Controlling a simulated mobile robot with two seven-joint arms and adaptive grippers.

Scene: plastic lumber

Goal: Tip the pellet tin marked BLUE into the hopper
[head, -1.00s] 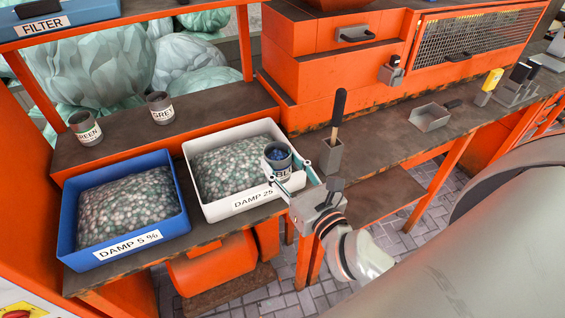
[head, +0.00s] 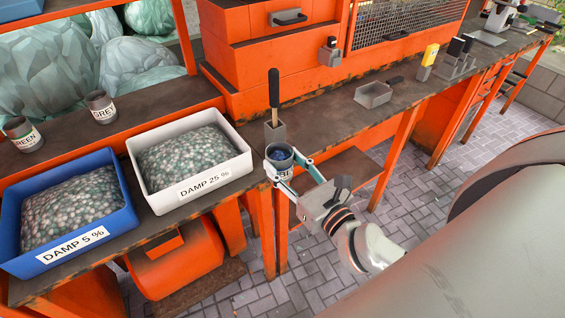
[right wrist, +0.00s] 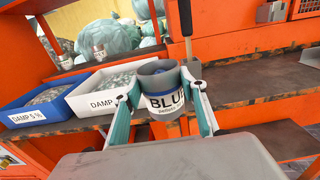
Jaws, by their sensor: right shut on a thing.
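The grey tin marked BLUE (head: 280,158) holds blue pellets and is roughly upright. My right gripper (head: 291,172) is shut on it, at the front edge of the bench beside the white tray. In the right wrist view the tin (right wrist: 164,100) sits between the two teal fingers, its label facing the camera. The hopper cannot be made out with certainty in these frames. My left gripper is not in view.
A white tray marked DAMP 25 % (head: 243,163) and a blue tray marked DAMP 5 % (head: 128,213) hold pellets. Tins marked GREEN (head: 22,134) and GREY (head: 101,107) stand on the shelf. A dark-handled tool (head: 274,90) stands in a grey holder (head: 275,134).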

